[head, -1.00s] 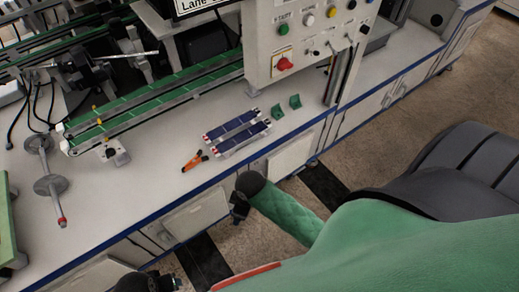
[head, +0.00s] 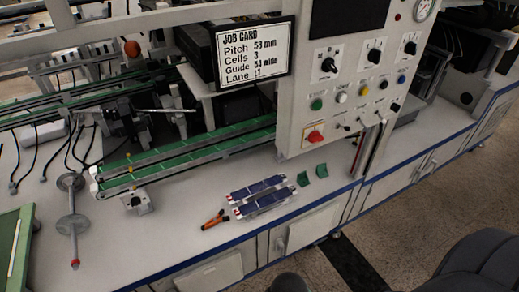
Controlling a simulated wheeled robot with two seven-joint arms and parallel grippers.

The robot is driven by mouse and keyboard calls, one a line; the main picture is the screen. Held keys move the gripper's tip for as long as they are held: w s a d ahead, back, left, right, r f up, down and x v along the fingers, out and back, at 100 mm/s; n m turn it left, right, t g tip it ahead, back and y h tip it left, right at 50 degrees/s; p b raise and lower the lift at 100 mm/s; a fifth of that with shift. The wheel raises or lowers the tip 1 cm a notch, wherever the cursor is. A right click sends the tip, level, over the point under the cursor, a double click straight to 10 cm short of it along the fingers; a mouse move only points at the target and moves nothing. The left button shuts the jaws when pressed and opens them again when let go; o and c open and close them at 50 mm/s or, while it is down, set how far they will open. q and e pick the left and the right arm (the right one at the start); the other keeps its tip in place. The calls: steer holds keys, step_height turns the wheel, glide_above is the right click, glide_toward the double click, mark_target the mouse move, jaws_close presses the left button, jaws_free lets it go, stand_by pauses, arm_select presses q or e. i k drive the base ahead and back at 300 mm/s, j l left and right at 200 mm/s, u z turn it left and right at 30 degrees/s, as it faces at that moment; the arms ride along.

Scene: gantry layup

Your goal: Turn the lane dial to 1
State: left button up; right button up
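The control panel (head: 345,100) stands upright at the right of the bench. It carries three black rotary dials in its upper part: a left one (head: 328,65), a middle one (head: 374,56) and a right one (head: 410,47). Their labels and scale marks are too small to read, so I cannot tell which is the lane dial or its setting. The job card (head: 251,55) left of the panel reads pitch 58 mm, cells 3, guide 34 wide, and a lane entry ending in 1. Neither gripper shows; a dark rounded part at the bottom edge is probably mine.
Below the dials are coloured buttons, a red knob (head: 315,137) and small switches. Blue cell strips (head: 258,194), an orange tool (head: 213,220) and green blocks (head: 321,171) lie on the white bench (head: 170,240). A green-belted conveyor (head: 190,155) runs left of the panel.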

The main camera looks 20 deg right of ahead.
mark_target(410, 48)
steer(key=z, duration=1.3)
